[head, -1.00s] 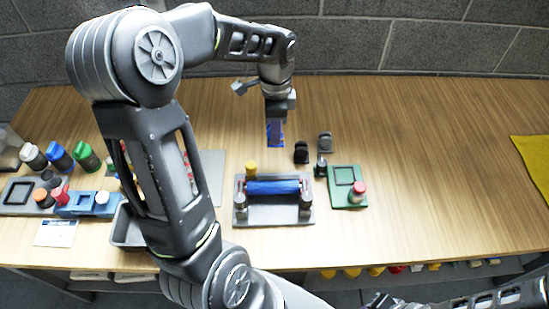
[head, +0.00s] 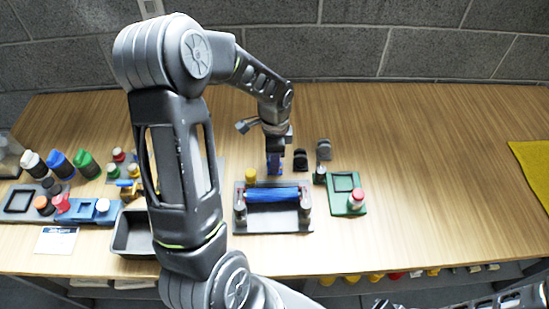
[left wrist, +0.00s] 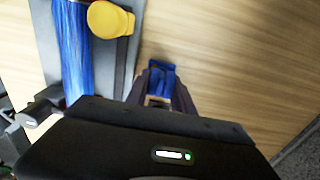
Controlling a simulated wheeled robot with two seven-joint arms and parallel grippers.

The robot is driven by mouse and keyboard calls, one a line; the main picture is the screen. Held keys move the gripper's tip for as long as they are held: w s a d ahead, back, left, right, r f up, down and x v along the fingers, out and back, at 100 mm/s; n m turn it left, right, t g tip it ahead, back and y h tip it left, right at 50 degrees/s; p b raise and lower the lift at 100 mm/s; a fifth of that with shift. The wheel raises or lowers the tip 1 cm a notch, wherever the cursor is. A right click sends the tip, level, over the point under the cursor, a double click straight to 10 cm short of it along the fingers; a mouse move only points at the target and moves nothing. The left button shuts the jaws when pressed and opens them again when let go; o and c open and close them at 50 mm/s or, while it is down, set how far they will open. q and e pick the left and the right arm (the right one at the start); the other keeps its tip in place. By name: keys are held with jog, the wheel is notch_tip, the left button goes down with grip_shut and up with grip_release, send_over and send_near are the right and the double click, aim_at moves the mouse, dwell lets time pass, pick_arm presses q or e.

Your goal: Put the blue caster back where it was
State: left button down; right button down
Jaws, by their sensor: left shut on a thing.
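My left gripper (head: 274,168) is shut on the blue caster (head: 274,162), just behind the grey fixture that carries a blue roller. In the left wrist view the blue caster (left wrist: 161,72) shows between the fingertips of the left gripper (left wrist: 160,88), over bare wood. The fingers hide part of it, and I cannot tell whether it touches the table. A black caster (head: 300,159) and a dark grey caster (head: 323,149) stand on the table to its right. My right gripper is not in view; only part of that arm shows at the lower right.
The fixture with the blue roller (head: 272,195) has a yellow knob (head: 251,175) by its back edge. A green block with a red-topped peg (head: 357,197) stands to the right. A grey bin (head: 132,238) and several coloured bottles are at left. The right table half is clear.

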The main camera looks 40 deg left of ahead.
pick_arm(q)
jog(key=shift+f, duration=0.15)
jog(key=c, duration=1.1)
grip_release()
notch_tip(320, 180, up, 12)
jog(key=shift+r+b, duration=0.15)
jog(key=shift+b, duration=0.5)
